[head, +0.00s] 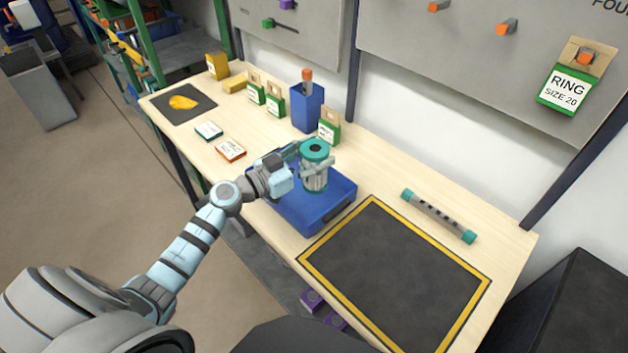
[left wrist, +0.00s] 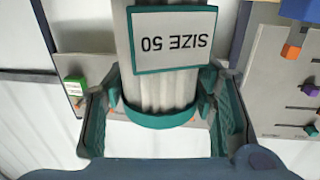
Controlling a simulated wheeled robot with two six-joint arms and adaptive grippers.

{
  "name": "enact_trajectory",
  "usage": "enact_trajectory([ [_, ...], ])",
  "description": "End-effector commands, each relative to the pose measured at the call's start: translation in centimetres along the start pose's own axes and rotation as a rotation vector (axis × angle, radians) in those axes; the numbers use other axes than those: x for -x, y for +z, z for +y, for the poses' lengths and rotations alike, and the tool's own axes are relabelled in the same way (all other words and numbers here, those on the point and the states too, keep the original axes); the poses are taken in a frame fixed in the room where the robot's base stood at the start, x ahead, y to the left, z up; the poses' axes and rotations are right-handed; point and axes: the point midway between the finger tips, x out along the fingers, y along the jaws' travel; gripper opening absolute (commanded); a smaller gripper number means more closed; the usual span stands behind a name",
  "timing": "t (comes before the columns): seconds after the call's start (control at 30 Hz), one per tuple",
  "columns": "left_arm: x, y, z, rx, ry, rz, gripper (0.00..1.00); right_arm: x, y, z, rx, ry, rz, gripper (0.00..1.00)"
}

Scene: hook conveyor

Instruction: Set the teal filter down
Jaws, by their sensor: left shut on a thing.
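The teal filter (head: 315,182) is a pale ribbed cylinder with a teal cap, roughly upright over the blue tray (head: 331,219). In the left wrist view, the filter (left wrist: 163,88) has a teal ring and a label reading "SIZE 50", upside down. My left gripper (head: 316,166) is shut on the filter, with a finger on either side of it. Whether the filter's base touches the tray floor is hidden. My right gripper is not in view.
A black mat with a yellow border (head: 393,275) lies empty to the right of the tray. A teal-ended bar (head: 439,217) lies behind it. A blue bin (head: 307,110) and several small labelled boxes and cards stand behind and left. A hook panel (head: 480,70) rises behind the table.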

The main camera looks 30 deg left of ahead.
Motion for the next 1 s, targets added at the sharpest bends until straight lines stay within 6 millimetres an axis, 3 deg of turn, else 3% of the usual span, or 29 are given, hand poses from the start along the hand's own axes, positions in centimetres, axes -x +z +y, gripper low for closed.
enact_trajectory([
  [0.27, 0.0, 4.6, 0.0, 0.0, -0.001, 0.002, 0.17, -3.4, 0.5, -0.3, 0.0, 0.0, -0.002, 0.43],
  [0.5, 0.0, 4.2, 0.0, -0.001, 0.0, 0.003, 0.17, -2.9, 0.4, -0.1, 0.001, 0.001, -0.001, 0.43],
  [0.97, 0.0, 5.4, 0.0, 0.0, 0.001, 0.003, 0.17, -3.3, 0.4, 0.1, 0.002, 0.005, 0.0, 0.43],
  [1.0, 0.0, 5.4, 0.0, 0.0, 0.001, 0.002, 0.53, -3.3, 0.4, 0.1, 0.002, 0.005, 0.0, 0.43],
])
